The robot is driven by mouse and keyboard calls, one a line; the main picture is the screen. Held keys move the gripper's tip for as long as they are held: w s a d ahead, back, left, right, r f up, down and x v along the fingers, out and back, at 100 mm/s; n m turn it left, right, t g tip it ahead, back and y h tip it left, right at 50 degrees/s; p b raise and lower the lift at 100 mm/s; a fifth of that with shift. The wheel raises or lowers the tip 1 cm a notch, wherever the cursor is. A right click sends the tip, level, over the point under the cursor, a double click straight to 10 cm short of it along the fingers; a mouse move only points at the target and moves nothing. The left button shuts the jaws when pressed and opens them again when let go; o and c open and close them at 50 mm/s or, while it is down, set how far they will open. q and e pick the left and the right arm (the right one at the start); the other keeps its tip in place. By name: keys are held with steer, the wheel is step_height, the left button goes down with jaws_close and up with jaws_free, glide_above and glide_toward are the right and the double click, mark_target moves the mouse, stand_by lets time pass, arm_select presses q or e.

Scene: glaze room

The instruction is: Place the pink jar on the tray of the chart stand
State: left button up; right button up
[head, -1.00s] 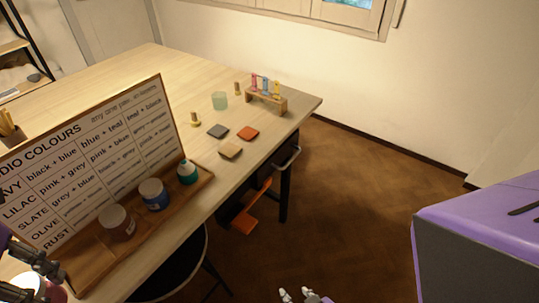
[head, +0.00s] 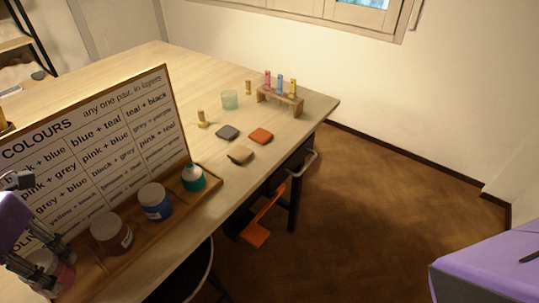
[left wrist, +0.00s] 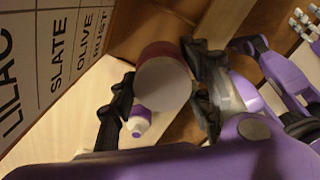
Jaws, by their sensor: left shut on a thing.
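The pink jar (head: 62,275) is at the lower left of the head view, between the fingers of my left gripper (head: 40,262). The left wrist view shows the jar (left wrist: 163,82) with its pale round end towards the camera, and the dark fingers of the gripper closed on either side. The chart stand (head: 98,140) has a lettered board and a wooden tray (head: 143,238) along its front. The jar is at the near left end of this tray; I cannot tell whether it touches it. My right gripper is not in view.
Behind are coasters (head: 260,136), a glass (head: 230,99) and a vial rack (head: 281,100). A black stool (head: 188,275) stands below the table edge.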

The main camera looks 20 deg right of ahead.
mark_target(56, 269)
arm_select(q)
steer(key=shift+w+f, duration=0.4)
steer(key=shift+f, duration=0.2)
steer(key=shift+w+b, duration=0.3)
steer(key=shift+b, duration=0.15)
steer(key=shift+w+a+f+b, duration=0.1)
steer(key=shift+w+f+b, duration=0.1)
steer(key=shift+f+b, duration=0.15)
step_height(56, 269, down, 3)
steer(key=b, duration=0.2)
steer(key=shift+w+f+b, duration=0.1)
steer(key=shift+f+b, duration=0.05)
steer(key=shift+b, duration=0.2)
steer(key=shift+r, duration=0.25)
steer(key=shift+f, duration=0.2)
steer(key=o, duration=1.4)
steer(key=shift+c, duration=0.2)
steer(key=shift+r, duration=0.1)
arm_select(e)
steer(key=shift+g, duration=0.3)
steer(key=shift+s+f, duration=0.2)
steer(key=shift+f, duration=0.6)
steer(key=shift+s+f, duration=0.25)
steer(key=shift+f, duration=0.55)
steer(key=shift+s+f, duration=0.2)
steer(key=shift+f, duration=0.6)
